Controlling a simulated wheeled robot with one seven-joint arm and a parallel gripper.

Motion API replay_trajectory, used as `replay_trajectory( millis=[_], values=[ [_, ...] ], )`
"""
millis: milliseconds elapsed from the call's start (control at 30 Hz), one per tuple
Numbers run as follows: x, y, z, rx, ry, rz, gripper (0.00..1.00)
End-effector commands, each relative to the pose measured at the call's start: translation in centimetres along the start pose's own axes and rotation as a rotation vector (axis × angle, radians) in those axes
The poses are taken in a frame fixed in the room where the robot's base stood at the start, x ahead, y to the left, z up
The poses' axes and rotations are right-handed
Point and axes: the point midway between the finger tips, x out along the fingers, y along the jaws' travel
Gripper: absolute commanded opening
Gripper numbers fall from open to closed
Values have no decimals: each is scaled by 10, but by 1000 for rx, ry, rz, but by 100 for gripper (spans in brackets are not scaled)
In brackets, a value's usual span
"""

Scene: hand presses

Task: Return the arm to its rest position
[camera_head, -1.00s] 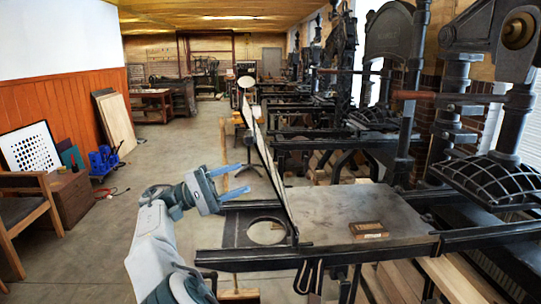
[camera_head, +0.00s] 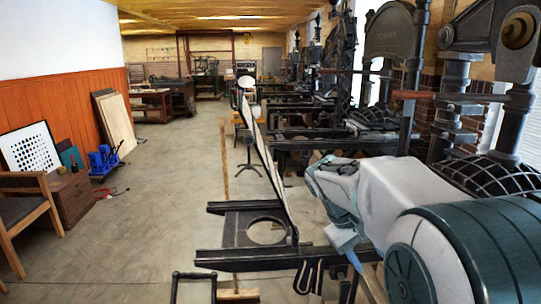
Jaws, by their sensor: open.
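My arm (camera_head: 400,205) lies across the right foreground, with its large grey and teal joint nearest the camera. It is folded over the bed of the nearest hand press. My gripper (camera_head: 347,245) is at the arm's left end, with blue fingers pointing down near the press's front rail (camera_head: 255,258). It is open, and I see nothing in it. The far side of the gripper is partly hidden. The press bed and the small block on it are hidden behind the arm.
The press's hinged frame (camera_head: 268,165) stands tilted up just left of the arm. A black crank handle (camera_head: 194,276) juts out at the bottom. More presses line the right.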

Motion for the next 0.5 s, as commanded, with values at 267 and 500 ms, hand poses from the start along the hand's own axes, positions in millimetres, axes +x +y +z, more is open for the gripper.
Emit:
replay_trajectory(
  millis=[267,500],
  values=[
    [11,-47,73,120,185,-267,44],
    [18,-94,122,251,326,-406,44]
  ],
)
